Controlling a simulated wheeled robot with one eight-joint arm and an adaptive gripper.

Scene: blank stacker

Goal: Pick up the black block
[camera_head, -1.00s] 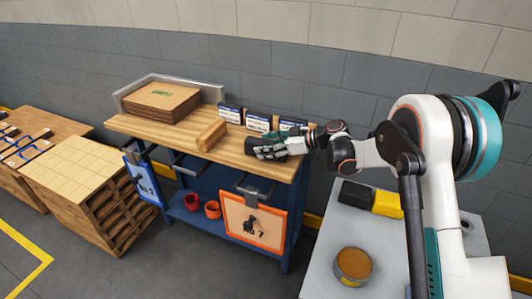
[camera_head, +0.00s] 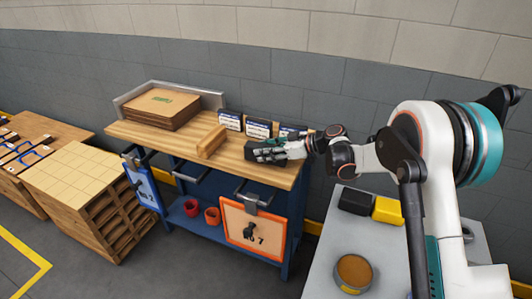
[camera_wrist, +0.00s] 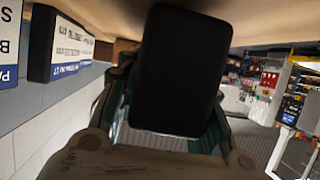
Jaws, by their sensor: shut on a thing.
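The black block (camera_wrist: 180,70) fills the middle of the wrist view, between the fingers of my gripper (camera_wrist: 172,125). My gripper is shut on it. In the head view, my gripper (camera_head: 268,152) is over the right part of the wooden workbench top (camera_head: 240,166). The black block (camera_head: 253,153) shows there only as a small dark shape at the fingers, partly hidden by them. I cannot tell whether it touches the bench top or is just above it.
Several dark boxes with white and blue labels (camera_head: 259,129) stand behind my gripper. A light wooden block (camera_head: 211,141) lies to its left. Flat brown boards (camera_head: 162,106) sit in a grey holder further left. Another black block (camera_head: 355,199) and a yellow one (camera_head: 388,209) lie on a grey surface.

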